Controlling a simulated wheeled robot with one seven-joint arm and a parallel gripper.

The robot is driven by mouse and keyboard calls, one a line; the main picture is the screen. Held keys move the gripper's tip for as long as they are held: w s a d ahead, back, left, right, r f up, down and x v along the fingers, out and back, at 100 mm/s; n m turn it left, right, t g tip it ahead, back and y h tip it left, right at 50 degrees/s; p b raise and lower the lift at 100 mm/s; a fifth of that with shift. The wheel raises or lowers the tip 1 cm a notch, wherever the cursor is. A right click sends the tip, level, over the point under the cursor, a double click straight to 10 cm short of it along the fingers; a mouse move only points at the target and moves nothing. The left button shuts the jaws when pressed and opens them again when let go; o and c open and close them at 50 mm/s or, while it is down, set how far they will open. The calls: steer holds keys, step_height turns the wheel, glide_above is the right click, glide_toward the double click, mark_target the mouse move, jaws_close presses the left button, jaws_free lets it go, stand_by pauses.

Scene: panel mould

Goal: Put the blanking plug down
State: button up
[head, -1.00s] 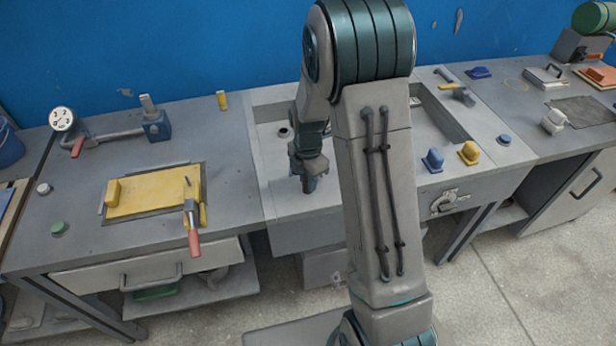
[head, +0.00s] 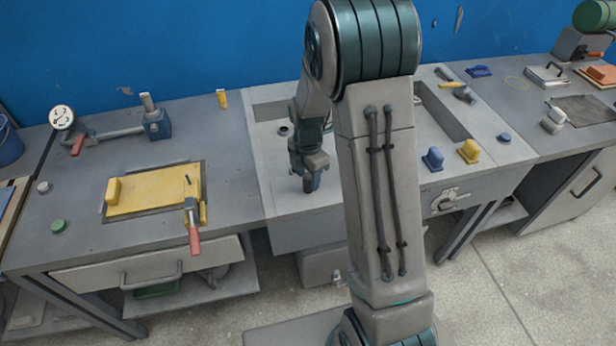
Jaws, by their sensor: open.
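My gripper (head: 311,184) is open and points down, low over the light grey panel mould (head: 285,197) left of its middle. Dark parts show at its tips. I cannot tell whether a blanking plug stands between or below them, as the view is small. A small dark round fitting or hole (head: 284,131) shows on the mould behind my gripper. My arm hides the middle of the mould.
A blue block (head: 433,158) and a yellow block (head: 468,151) stand on the mould's right front. A latch (head: 450,199) sits on its front face. Left are a yellow plate (head: 152,191) and a red-handled clamp (head: 194,232). The mould's left front is mostly clear.

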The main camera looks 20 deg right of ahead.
mark_target(308, 177)
step_height(308, 177, up, 10)
steer(key=s+r+m+t, duration=0.1)
steer(key=s+r+m, duration=0.3)
steer(key=s+m, duration=0.7)
steer(key=s+r+m+t, duration=0.2)
steer(key=s+r+m, duration=0.2)
steer(key=s+m, duration=0.6)
steer(key=shift+s+m+b, duration=0.35)
steer(key=shift+m, duration=0.35)
steer(key=shift+a, duration=0.1)
steer(key=shift+c, duration=1.1)
